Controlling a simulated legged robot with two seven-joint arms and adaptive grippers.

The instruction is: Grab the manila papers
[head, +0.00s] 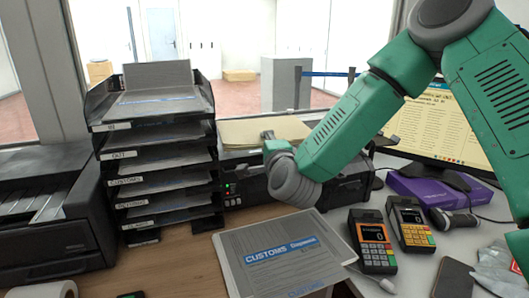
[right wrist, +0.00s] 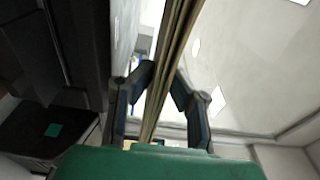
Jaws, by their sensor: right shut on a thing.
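The manila papers (head: 243,132) are a pale tan flat stack above the black box-shaped device behind the counter's middle. My right gripper (head: 267,137) is at their front edge and is mostly hidden by its own wrist. In the right wrist view the papers (right wrist: 174,50) show edge-on as a thin tan band running between the two fingers of my right gripper (right wrist: 161,88), which is shut on them. Whether the papers still touch the device cannot be told. My left gripper is not in view.
A black tray tower (head: 165,185) stands left of the papers, close by. The black device (head: 235,180) is under them. A customs folder (head: 283,256) lies in front, with two card terminals (head: 372,240) (head: 410,224) to its right. A monitor (head: 440,122) stands behind my right arm.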

